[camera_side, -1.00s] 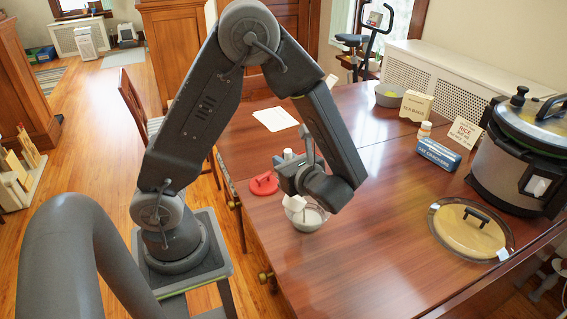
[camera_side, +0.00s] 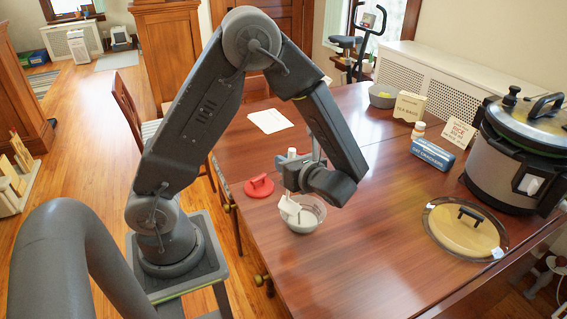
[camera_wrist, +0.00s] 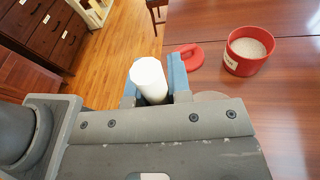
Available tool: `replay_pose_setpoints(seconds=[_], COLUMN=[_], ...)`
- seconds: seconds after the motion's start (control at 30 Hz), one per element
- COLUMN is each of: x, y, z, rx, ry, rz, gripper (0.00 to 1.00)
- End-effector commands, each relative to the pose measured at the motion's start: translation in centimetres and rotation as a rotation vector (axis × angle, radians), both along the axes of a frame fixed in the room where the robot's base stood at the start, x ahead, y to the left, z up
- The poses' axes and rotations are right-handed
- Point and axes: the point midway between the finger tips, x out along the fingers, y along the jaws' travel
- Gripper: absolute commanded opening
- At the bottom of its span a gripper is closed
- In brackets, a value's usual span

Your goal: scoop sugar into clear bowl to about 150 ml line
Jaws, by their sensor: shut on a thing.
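My gripper (camera_wrist: 154,84) is shut on the white scoop. Its blue fingers flank the rounded white handle of the scoop (camera_wrist: 149,76). In the side view my gripper (camera_side: 286,163) is above the clear bowl (camera_side: 314,221). The white scoop (camera_side: 289,206) hangs tilted at the bowl's left rim, partly over its opening. The bowl has pale contents; their level against any line cannot be read. In the wrist view the bowl is mostly hidden behind my gripper. A red canister of sugar (camera_wrist: 232,62) stands open at the right of the wrist view; my arm hides it in the side view.
A red lid (camera_side: 259,187) lies left of the bowl. A glass lid (camera_side: 466,230) and a large cooker (camera_side: 514,165) are at the right. A blue cracker box (camera_side: 432,155), a tea box (camera_side: 410,105) and a grey bowl (camera_side: 383,95) stand farther back. The front middle table is clear.

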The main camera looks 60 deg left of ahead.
Motion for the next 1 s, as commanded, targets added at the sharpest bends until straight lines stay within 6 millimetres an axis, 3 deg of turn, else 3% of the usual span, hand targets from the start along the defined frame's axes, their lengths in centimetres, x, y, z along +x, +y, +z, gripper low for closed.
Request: replay_pose_setpoints(seconds=[1.0], x=[1.4], y=[0.5], z=[-0.5], rx=[-0.038], ry=[0.098], rz=[0.0], gripper=[0.0])
